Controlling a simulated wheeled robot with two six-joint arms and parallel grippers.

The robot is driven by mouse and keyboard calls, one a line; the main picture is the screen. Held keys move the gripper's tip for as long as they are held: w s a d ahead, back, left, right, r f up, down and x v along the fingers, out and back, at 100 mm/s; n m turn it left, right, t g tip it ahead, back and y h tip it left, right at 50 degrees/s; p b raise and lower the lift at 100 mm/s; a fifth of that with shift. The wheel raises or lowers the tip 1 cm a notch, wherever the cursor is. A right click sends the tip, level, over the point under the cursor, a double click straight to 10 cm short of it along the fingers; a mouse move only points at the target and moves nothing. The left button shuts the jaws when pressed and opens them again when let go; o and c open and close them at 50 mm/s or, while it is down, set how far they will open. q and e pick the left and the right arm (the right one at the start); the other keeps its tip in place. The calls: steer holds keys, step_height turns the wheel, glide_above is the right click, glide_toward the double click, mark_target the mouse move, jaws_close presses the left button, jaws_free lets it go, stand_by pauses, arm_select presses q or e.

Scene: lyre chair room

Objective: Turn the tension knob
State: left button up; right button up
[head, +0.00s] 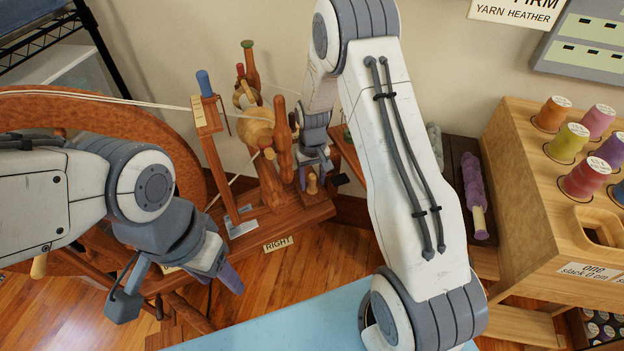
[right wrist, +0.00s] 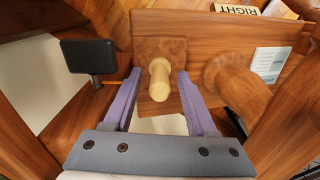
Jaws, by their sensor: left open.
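The tension knob, a pale wooden peg with a rounded end, stands out of a wooden block in the right wrist view (right wrist: 160,82). It also shows in the head view (head: 312,184) at the right end of the spinning wheel's base. My right gripper (right wrist: 158,98) has its two purple fingers on either side of the knob, with a visible gap on both sides. It is open, and the knob is between the fingers. In the head view it is partly hidden by its own wrist. My left gripper (head: 182,288) is open and empty at the lower left, in front of the wheel.
A dark block on a thin stem (right wrist: 88,57) sits close to the left finger in the right wrist view. A thick turned post (right wrist: 232,82) stands to the right. A "RIGHT" label (head: 278,244) is on the base. A wooden spool rack (head: 560,215) stands at right.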

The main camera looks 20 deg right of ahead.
mark_target(312, 175)
step_height(312, 175, up, 10)
steer(key=p, duration=0.3)
steer(key=shift+r, duration=0.25)
steer(key=s+a+r+t, duration=0.1)
steer(key=s+r, duration=0.3)
steer(key=s, duration=0.4)
steer(key=s+a+r+t, duration=0.1)
steer(key=s+r+t, duration=0.1)
steer(key=s+r, duration=0.35)
steer(key=s+a+r+n+g+y, duration=0.1)
steer(key=s+a+r+n, duration=0.1)
steer(key=s+a+n, duration=0.4)
steer(key=s+a+r+n+g, duration=0.1)
steer(key=s+a+r+g, duration=0.1)
steer(key=s+a, duration=0.65)
step_height(312, 175, up, 26)
steer(key=s+p, duration=0.1)
steer(key=p, duration=2.4)
steer(key=shift+d+n+p, duration=0.3)
steer(key=shift+d+p, duration=0.05)
steer(key=shift+d, duration=0.05)
steer(key=shift+s, duration=0.1)
